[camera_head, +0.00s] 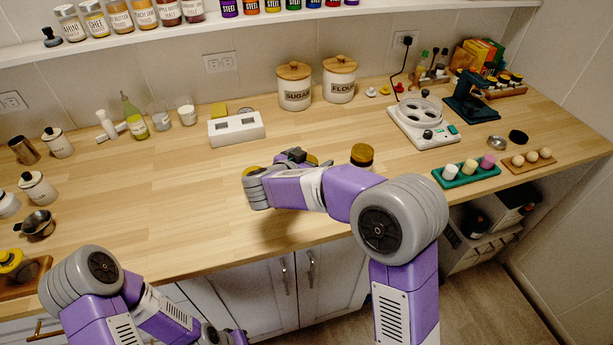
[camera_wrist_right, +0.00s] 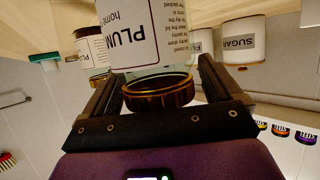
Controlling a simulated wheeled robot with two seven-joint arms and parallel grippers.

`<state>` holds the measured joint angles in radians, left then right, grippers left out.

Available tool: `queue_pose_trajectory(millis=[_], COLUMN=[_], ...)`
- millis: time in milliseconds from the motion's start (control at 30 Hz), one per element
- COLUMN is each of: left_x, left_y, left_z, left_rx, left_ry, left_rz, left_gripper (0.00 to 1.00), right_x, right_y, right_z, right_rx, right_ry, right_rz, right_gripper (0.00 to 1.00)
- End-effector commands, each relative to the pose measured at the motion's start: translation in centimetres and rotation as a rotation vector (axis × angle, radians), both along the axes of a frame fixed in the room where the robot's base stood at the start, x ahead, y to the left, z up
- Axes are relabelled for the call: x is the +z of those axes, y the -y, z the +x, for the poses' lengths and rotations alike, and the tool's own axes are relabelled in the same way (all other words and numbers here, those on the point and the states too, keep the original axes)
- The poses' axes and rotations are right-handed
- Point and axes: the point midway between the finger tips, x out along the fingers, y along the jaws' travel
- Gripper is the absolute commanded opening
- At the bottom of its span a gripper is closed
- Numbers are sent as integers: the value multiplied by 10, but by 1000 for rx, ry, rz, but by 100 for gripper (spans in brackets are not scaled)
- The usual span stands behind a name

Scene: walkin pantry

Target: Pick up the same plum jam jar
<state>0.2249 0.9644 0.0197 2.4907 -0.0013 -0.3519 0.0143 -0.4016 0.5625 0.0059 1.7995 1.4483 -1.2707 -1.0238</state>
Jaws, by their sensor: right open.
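A plum jam jar (camera_wrist_right: 145,38) with a "PLUM" label and a dark, gold-rimmed lid fills the middle of the right wrist view, where it appears upside down. My right gripper (camera_wrist_right: 158,68) has its fingers on either side of this jar, with gaps, so it is open. In the head view my right gripper (camera_head: 293,155) is over the counter and mostly hides that jar. A second plum jar (camera_wrist_right: 91,46) stands beside it; a jar with a brown-gold lid (camera_head: 362,157) shows right of the gripper in the head view.
The wooden counter (camera_head: 170,195) is clear left of the right gripper. Behind stand the sugar canister (camera_head: 294,88), flour canister (camera_head: 339,80) and a white box (camera_head: 236,129). A green tray (camera_head: 466,178) and white hotplate (camera_head: 420,118) are to the right.

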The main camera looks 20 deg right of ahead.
Motion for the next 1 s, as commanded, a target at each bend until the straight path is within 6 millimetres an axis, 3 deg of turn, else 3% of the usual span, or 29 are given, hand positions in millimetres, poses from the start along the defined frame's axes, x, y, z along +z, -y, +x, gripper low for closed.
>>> queue_pose_trajectory(millis=[100,567,833,1000], left_x=[1,1,2,16], left_y=[0,0,0,0], left_z=[0,0,0,0], left_rx=[0,0,0,0], left_ry=[0,0,0,0], left_rz=[0,0,0,0], left_gripper=[0,0,0,0], right_x=[1,1,5,30], right_y=[-1,-1,-1,-1], right_z=[0,-1,0,0], right_rx=[1,1,1,0], right_ry=[0,0,3,5], right_rz=[0,0,1,2], right_gripper=[92,21,20,20])
